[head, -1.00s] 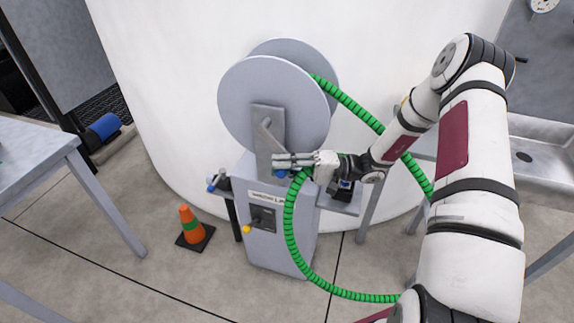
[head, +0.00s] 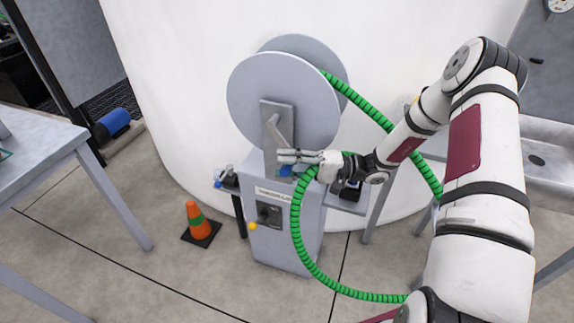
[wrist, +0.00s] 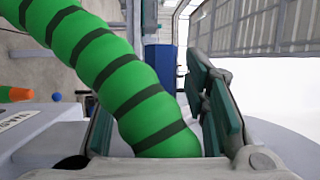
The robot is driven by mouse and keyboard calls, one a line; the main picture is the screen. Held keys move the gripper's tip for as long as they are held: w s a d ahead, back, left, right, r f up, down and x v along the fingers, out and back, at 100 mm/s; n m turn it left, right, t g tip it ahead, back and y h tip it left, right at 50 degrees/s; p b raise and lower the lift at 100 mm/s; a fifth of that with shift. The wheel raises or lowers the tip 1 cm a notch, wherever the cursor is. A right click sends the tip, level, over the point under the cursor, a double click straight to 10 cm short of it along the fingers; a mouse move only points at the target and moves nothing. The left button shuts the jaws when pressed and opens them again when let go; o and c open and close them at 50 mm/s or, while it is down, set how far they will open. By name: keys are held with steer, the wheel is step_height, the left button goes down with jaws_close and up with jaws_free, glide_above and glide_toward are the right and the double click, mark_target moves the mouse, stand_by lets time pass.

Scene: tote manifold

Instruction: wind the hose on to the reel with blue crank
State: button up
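The reel (head: 275,100) has two grey discs and stands on a grey pedestal (head: 287,235). Its grey crank arm (head: 278,132) is on the front. A blue crank grip (head: 286,171) shows just below my gripper's fingers. My gripper (head: 283,156) points left at it. The green hose (head: 315,272) runs from the reel to the right, and a loop hangs down beside my gripper. In the wrist view the hose (wrist: 110,75) crosses in front of the fingers and hides part of them. The fingers are apart, with a blue cylinder (wrist: 160,70) showing beyond, between them; contact cannot be told.
An orange cone (head: 199,222) stands on the floor left of the pedestal. A grey table (head: 50,150) is at the left, with a blue roller (head: 113,122) behind it. A sink counter (head: 540,150) is at the right. A white curved wall (head: 180,80) stands behind the reel.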

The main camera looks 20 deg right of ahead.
steer(key=v, duration=0.7)
steer(key=shift+d, duration=0.2)
steer(key=shift+s, duration=0.1)
